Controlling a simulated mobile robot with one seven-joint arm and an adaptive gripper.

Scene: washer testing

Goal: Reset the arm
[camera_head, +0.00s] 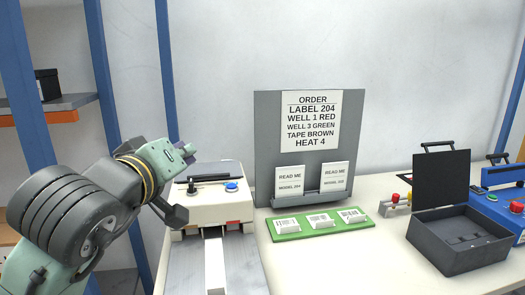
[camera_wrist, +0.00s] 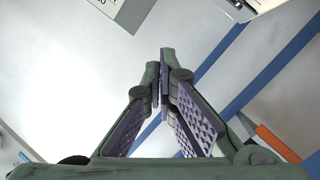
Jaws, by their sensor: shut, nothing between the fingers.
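My arm (camera_head: 75,215) reaches in from the left of the head view, its green wrist end raised beside the white machine. My gripper (camera_wrist: 165,72) shows in the wrist view with its two fingertips together and nothing between them. Its fingers are green with purple-grey ridged pads. Pale wall and blue posts lie behind it, and no object touches the fingers there. The exact fingertip position is hard to tell in the head view.
A white machine with a blue button (camera_head: 231,187) stands close to my wrist. A grey order board (camera_head: 268,130), a green tray (camera_head: 290,234) and an open black case (camera_head: 455,245) stand to the right. Blue posts (camera_head: 103,75) and a shelf (camera_head: 68,103) are at left.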

